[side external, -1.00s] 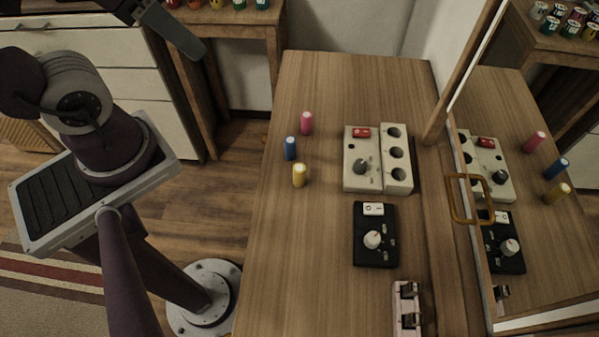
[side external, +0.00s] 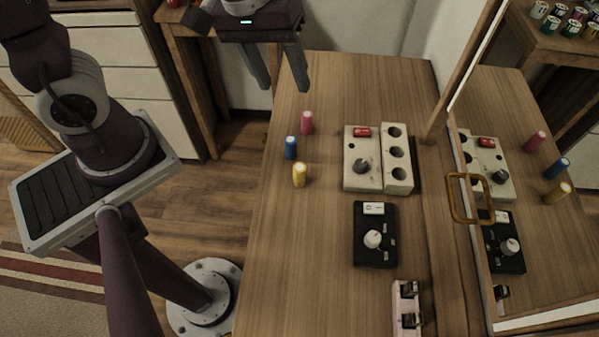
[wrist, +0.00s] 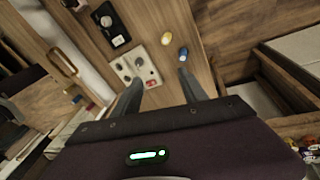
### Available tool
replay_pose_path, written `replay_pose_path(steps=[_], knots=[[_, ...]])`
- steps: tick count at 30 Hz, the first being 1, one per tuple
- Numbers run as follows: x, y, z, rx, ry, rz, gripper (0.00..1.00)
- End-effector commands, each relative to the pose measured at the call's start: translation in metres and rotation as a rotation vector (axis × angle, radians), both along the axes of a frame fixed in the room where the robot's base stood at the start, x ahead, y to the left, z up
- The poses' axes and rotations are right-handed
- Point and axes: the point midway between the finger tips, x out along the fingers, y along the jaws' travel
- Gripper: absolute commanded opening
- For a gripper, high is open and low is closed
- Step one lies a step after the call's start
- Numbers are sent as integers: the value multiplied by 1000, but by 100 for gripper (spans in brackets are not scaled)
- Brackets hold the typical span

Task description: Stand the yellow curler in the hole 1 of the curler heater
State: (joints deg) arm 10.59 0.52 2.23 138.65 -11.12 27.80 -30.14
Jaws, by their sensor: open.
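The yellow curler (side external: 299,175) stands upright on the table, nearest the front of a row with a blue curler (side external: 291,148) and a pink curler (side external: 306,122). The white curler heater (side external: 362,160) stands to their right, with several dark holes, a knob and a red switch; its hole block (side external: 397,158) runs along the right side. I see no number marking the holes. My gripper (side external: 276,86) is open and empty, above the table's far left edge. In the wrist view, the yellow curler (wrist: 167,38), blue curler (wrist: 183,53) and heater (wrist: 138,70) lie beyond the fingers (wrist: 162,86).
A black box with a white knob (side external: 375,235) sits in front of the heater, with a pale device (side external: 407,308) nearer still. A mirror (side external: 530,220) with a brass handle (side external: 469,198) borders the table's right side. The table's far end is clear.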

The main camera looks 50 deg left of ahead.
Motion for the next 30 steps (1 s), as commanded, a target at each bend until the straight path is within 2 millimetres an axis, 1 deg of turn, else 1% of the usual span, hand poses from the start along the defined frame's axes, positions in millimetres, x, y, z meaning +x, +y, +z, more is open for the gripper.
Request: replay_pose_path(steps=[1,2,3,6,9,12,17,21,24,27,30], knots=[[9,-9,-34,-6,75,84,50],[14,-13,-52,-7,108,144,50],[19,-18,-77,-2,144,220,50],[21,-23,-129,26,210,377,50],[20,-23,-162,53,238,471,50],[18,-22,-177,65,246,511,50],[17,-23,-199,67,249,515,50],[14,-27,-226,67,250,513,50],[15,-26,-240,66,249,514,50],[16,-27,-246,65,246,514,50],[16,-27,-246,64,245,513,50]])
